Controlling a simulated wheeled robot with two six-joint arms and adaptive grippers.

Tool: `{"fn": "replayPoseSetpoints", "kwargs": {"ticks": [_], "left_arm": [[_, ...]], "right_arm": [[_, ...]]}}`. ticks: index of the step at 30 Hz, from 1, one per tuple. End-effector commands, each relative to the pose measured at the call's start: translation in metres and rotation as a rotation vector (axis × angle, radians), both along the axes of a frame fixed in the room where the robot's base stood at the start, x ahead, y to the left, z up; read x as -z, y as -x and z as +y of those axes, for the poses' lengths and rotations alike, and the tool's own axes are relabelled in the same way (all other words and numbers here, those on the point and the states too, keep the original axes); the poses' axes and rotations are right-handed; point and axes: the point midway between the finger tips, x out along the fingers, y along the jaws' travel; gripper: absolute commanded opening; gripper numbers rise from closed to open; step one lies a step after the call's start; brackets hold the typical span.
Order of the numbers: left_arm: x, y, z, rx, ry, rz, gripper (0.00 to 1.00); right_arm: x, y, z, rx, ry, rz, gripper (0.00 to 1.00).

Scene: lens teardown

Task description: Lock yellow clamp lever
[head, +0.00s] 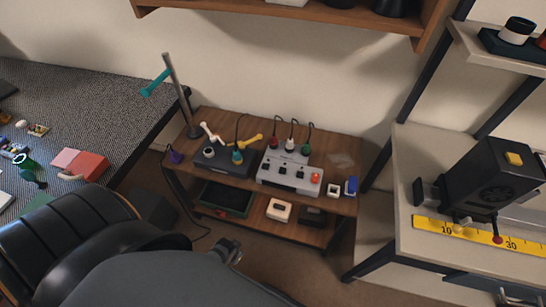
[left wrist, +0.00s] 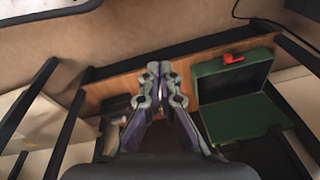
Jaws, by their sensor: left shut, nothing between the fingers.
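A yellow lever-like part (head: 249,141) lies across the right side of a dark box (head: 222,158) on the wooden cart's top. I cannot tell whether this lever is locked. A white lever-like part (head: 209,132) stands to its left. My left gripper (head: 229,250) shows in part in the head view, low in front of the cart and well apart from the yellow part. In the left wrist view my left gripper (left wrist: 154,72) is shut and empty. The yellow part is not seen there. My right gripper is not in view.
A grey control box (head: 290,172) stands right of the dark box. A metal stand (head: 178,90) with a teal clamp rises at the cart's left. A bench with a black machine (head: 490,175) is at right. An open green case (left wrist: 235,95) shows in the left wrist view.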

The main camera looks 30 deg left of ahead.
Motion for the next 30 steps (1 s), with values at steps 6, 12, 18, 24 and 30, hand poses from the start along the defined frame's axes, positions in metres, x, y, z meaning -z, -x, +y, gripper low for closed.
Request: {"fn": "replayPoseSetpoints", "kwargs": {"ticks": [6, 12, 18, 24, 30], "left_arm": [[0.004, -0.054, -0.006, 0.013, -0.005, -0.046, 0.00], [-0.031, -0.092, -0.009, 0.047, -0.036, -0.109, 0.00], [-0.074, -0.114, 0.001, 0.111, -0.123, -0.204, 0.00], [-0.133, -0.150, 0.029, 0.266, -0.356, -0.402, 0.00], [-0.213, -0.198, 0.049, 0.518, -0.700, -0.634, 0.00]], "right_arm": [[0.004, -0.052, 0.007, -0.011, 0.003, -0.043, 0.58], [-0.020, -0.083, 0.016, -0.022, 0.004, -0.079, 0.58], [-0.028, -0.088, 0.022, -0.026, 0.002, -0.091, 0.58], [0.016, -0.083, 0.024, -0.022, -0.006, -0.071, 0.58], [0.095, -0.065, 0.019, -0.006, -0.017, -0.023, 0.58]]}}
